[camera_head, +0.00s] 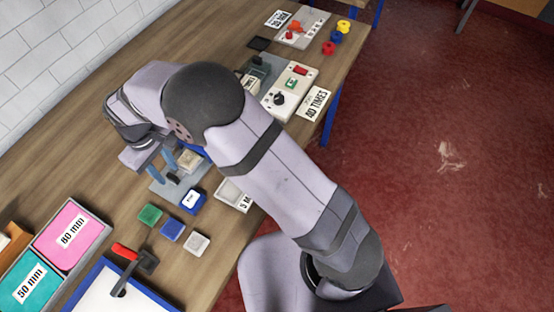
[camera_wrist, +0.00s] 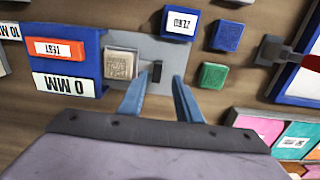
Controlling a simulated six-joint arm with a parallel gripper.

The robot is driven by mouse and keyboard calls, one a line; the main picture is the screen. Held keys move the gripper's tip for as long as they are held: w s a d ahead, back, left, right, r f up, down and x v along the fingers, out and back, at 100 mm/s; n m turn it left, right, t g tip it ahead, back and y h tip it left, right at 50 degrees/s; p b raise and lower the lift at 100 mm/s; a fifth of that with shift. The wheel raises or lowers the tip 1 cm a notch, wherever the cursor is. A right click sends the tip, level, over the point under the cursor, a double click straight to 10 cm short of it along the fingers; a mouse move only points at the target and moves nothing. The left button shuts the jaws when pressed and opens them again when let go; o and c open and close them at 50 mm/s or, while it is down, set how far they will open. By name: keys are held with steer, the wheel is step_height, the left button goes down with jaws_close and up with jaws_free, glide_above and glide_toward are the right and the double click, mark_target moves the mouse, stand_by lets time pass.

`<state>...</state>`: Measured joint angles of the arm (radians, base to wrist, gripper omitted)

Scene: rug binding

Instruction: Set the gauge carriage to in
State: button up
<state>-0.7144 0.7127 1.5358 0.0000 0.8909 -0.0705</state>
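A grey plate (camera_head: 160,189) lies on the bench below my gripper; the plate also shows in the wrist view (camera_wrist: 190,52). It bears a beige block (camera_wrist: 121,64) and a small black upright piece (camera_wrist: 157,71), which is also in the head view (camera_head: 173,180). I cannot tell which of these parts is the gauge carriage. My gripper (camera_wrist: 159,80) is open, its two blue fingers on either side of the black piece in the wrist view. No contact is visible. The gripper's fingers also show in the head view (camera_head: 167,173). A blue body (camera_wrist: 65,20) carries "TEST" and "0 MM" labels.
Blue, green and white blocks (camera_head: 197,243) lie near the plate. A red-handled tool (camera_head: 126,253), a blue-rimmed tray (camera_head: 80,291) and pink and teal bins (camera_head: 72,232) are at lower left. A device panel (camera_head: 290,92) stands farther along the bench.

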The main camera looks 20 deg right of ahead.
step_height(320, 180, up, 5)
steer(key=shift+f+b, duration=0.2)
steer(key=shift+b, duration=0.55)
steer(key=d+r+m+p, duration=0.2)
steer(key=d+r+m, duration=0.1)
steer(key=d, duration=1.1)
steer(key=s+d+m, duration=0.2)
steer(key=s+d, duration=0.3)
steer(key=d, duration=0.2)
steer(key=s+d+m+p, duration=0.1)
steer(key=s+d+m, duration=0.1)
steer(key=s+d, duration=0.3)
steer(key=shift+s+d+m, duration=0.15)
steer(key=shift+d+m, duration=0.25)
steer(key=shift+d, duration=0.95)
steer(key=shift+f, duration=0.1)
steer(key=w+a+n+b, duration=0.2)
steer(key=w+a+n, duration=0.2)
steer(key=w+a, duration=0.55)
steer(key=a+f+n, duration=0.1)
steer(key=a, duration=0.5)
steer(key=a+f+n, duration=0.1)
steer(key=a, duration=0.5)
steer(key=w+a+f+n+b, duration=0.1)
steer(key=a, duration=0.6)
steer(key=shift+n, duration=0.4)
steer(key=shift+d+f+p, duration=0.15)
steer(key=shift+f+p, duration=1)
steer(key=shift+f, duration=2.5)
